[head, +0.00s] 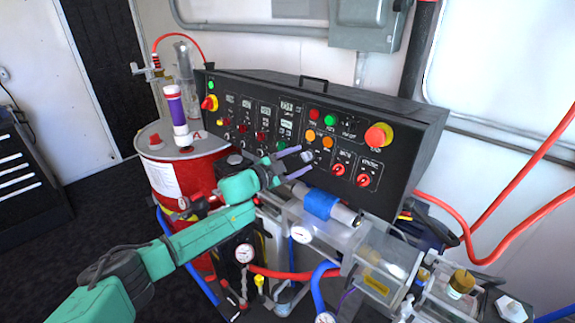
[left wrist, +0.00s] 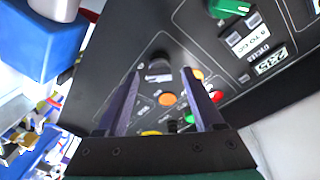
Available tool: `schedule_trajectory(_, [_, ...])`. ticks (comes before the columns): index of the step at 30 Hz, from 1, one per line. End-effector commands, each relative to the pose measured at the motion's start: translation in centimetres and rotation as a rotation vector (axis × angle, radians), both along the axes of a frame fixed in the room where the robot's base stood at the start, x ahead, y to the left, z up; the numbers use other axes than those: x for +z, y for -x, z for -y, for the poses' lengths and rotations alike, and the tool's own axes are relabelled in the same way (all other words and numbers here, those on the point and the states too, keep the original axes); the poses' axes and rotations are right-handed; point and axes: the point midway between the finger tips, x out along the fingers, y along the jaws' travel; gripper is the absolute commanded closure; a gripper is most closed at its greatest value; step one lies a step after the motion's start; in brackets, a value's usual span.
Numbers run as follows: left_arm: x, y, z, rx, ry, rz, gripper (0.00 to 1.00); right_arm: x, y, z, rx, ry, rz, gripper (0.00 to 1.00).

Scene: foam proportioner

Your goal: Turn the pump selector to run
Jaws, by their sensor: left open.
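The black control panel (head: 330,150) stands across the middle of the head view. A dark knob with a pale grey face (head: 308,156) sits on it, left of two red rotary knobs; its lettering is too small to read, so I cannot confirm it is the pump selector. My left gripper (head: 305,160) is open in front of the panel, its two fingers on either side of that knob. In the left wrist view the dark knob (left wrist: 159,70) shows between the open fingertips (left wrist: 161,76). I cannot tell whether either finger touches it. My right gripper is out of view.
Red rotary knobs (head: 364,180) and a red emergency stop (head: 379,135) are to the right on the panel. Orange buttons (head: 310,135) sit just above the gripper. A blue-banded cylinder (head: 322,204) and clear tanks lie below. A red drum (head: 180,175) stands left.

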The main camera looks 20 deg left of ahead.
Motion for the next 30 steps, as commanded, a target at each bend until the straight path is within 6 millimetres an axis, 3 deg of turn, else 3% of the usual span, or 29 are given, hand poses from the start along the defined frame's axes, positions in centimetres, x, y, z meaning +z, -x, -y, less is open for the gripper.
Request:
schedule_trajectory(5, [-0.3, 2.5, -1.4, 0.0, -0.005, -0.002, 0.31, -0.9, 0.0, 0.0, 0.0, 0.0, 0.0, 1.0])
schedule_trajectory(15, [-0.3, 10.3, -5.6, -0.002, -0.009, -0.004, 0.31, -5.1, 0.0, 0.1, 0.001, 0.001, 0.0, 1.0])
schedule_trajectory(22, [0.4, 12.1, -6.8, 0.0, -0.002, -0.002, 0.31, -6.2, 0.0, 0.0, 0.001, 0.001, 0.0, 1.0])
schedule_trajectory(30, [0.9, 12.4, -6.8, -0.002, -0.003, 0.001, 0.31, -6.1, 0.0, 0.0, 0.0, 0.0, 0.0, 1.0])
